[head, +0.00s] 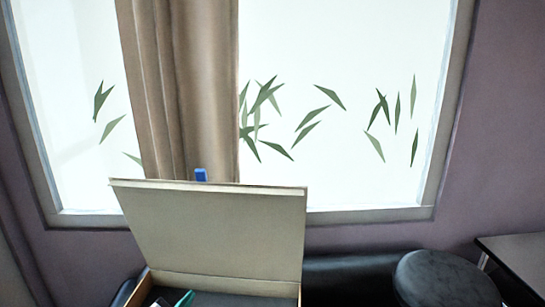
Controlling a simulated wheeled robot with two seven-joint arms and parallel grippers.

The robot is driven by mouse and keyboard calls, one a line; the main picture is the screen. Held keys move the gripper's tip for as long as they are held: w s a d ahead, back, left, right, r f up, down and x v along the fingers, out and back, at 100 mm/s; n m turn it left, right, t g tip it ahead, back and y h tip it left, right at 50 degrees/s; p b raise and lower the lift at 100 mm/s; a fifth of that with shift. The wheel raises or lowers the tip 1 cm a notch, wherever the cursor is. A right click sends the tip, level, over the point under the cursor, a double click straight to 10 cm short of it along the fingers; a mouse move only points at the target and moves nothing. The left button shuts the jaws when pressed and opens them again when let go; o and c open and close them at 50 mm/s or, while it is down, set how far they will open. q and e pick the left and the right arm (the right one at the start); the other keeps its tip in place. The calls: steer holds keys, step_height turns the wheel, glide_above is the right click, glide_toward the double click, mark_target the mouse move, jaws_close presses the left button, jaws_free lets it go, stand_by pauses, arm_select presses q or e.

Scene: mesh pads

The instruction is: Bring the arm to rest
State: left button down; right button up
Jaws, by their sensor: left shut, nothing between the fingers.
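Of my left gripper, only a small dark part (159,301) seems to show at the bottom edge, low in the open box; I cannot make out its fingertips clearly. It is shut and holds nothing. My right gripper is not in view. No arm links can be clearly made out.
A beige box (212,232) stands at the bottom with its lid raised. A teal item (185,298) shows inside it. A blue thing (201,174) sticks up behind the lid. A black round stool (445,280) and a table (520,258) stand at right. Behind are a curtain (190,90) and window.

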arm_select(q)
steer(key=s+f+n+g+y, duration=0.1)
steer(key=s+f+n+g, duration=0.25)
steer(key=s, duration=0.75)
steer(key=s+f+n+g+y, duration=0.1)
steer(key=s+f+n+g, duration=0.3)
steer(key=s, duration=0.6)
steer(key=s+f+n+g+y, duration=0.15)
steer(key=s+f+g, duration=0.35)
steer(key=s, duration=0.6)
step_height(320, 180, down, 25)
steer(key=g, duration=0.1)
steer(key=s+a+f+g, duration=0.1)
steer(key=s+a+f, duration=0.2)
steer(key=s+f, duration=1.3)
steer(key=shift+s+a+f, duration=0.2)
steer(key=shift+s+f, duration=0.1)
steer(key=shift+s, duration=0.4)
